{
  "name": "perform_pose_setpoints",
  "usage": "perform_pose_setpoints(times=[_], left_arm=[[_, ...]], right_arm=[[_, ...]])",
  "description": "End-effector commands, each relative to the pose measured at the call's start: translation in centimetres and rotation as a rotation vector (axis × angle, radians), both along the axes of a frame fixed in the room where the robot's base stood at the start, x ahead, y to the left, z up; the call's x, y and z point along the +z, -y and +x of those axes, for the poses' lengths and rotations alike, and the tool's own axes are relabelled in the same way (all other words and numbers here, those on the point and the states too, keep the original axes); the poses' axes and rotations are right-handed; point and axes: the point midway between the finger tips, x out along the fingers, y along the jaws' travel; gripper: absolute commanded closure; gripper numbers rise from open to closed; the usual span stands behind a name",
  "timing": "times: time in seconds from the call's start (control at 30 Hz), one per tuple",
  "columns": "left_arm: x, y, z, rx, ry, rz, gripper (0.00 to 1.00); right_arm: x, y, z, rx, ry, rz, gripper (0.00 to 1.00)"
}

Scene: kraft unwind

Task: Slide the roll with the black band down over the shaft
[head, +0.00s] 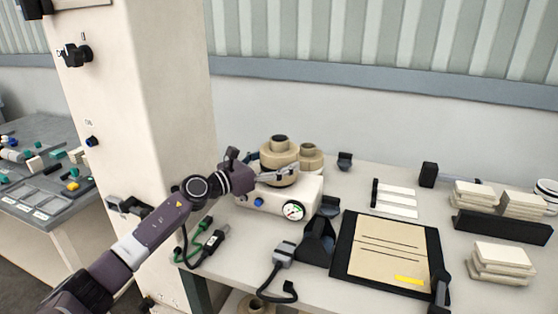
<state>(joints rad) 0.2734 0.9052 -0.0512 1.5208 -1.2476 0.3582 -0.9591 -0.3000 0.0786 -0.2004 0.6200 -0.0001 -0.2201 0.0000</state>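A tan roll (280,158) with a dark-topped core stands upright at the white unit with the round gauge (294,210). A smaller tan roll (311,155) with a dark ring at its top is just behind it to the right. I cannot make out clearly which roll has the black band. The shaft is not distinguishable; a roll may hide it. My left gripper (272,171) is at the left and front of the larger roll, with a grey finger across its front. Whether the fingers press on the roll is too small to tell. My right gripper is not in view.
The unit stands on a pale table by a wide cream column (140,90). Right of it are a black bracket (318,242), a black-framed board with a tan sheet (385,245) and stacked pale blocks (500,258). Green and black connectors (208,246) lie at the left edge.

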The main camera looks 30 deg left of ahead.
Motion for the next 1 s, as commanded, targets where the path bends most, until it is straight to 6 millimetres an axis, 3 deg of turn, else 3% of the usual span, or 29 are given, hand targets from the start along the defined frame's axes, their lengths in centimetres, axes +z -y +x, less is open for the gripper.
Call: perform_pose_setpoints(times=[0.33, 0.37, 0.5, 1.0], left_arm=[[-0.2, 0.0, 0.0, 0.001, 0.005, 0.000, 0.63], [-0.1, -0.1, 0.0, 0.001, 0.005, 0.000, 0.20], [-0.2, 0.0, 0.0, 0.001, 0.003, 0.000, 0.04], [-0.6, -0.3, -0.8, 0.000, -0.003, 0.000, 0.03]], right_arm=[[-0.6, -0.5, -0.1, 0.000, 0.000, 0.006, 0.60], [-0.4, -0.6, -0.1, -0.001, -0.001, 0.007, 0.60], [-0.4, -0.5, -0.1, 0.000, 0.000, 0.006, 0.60], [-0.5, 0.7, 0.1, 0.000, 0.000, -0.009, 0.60]])
